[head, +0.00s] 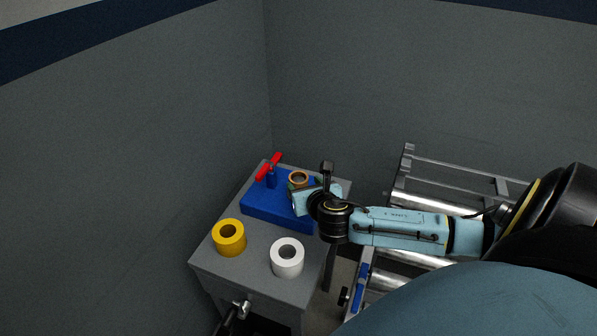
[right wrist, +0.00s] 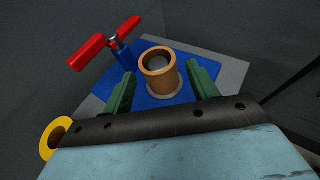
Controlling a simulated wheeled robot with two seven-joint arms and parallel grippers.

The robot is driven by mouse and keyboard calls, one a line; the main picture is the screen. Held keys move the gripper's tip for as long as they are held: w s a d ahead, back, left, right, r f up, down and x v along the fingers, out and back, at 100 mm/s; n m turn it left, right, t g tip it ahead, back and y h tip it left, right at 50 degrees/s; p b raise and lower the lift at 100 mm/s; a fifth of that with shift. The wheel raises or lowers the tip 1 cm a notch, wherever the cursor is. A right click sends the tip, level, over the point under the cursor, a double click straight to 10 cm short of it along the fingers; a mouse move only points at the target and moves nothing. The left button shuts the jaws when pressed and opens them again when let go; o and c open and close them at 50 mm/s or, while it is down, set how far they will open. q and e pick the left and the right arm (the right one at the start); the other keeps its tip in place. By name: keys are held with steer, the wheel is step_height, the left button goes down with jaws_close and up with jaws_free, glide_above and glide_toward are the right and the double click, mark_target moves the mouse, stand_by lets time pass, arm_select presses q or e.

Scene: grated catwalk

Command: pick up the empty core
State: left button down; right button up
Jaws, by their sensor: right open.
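The empty core (head: 299,178) is a short brown cardboard tube standing upright on the blue base by the red-handled piece. In the right wrist view the core (right wrist: 158,70) stands between the two green fingers of my right gripper (right wrist: 160,92), with a gap on both sides. My right gripper (head: 300,188) is open, and in the head view its wrist hides part of the core's lower side. A pale ring shows at the core's foot. My left gripper is not in view.
A red T-handle (head: 269,166) stands on the blue base (head: 262,207) left of the core. A yellow roll (head: 229,248) and a white roll (head: 287,268) stand on the grey table (head: 257,264) in front. Metal rollers (head: 408,255) lie to the right; grey walls stand behind.

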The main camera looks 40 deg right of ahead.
mark_target(298, 178)
steer(key=shift+w+d+f, duration=0.25)
steer(key=shift+w+f, duration=0.1)
steer(key=shift+w, duration=0.25)
steer(key=shift+w+d+f, duration=0.15)
steer(key=shift+w, duration=0.3)
steer(key=b+x, duration=0.1)
steer(key=x, duration=0.3)
steer(key=shift+w+f+b, duration=0.15)
steer(key=shift+w+b, duration=0.05)
steer(key=shift+b, duration=0.2)
steer(key=shift+w, duration=0.2)
steer(key=shift+c, duration=0.2)
steer(key=c, duration=0.5)
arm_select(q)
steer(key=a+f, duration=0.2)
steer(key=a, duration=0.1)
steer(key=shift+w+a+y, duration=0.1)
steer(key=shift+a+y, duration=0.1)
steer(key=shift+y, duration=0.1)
arm_select(e)
steer(key=shift+c, duration=0.9)
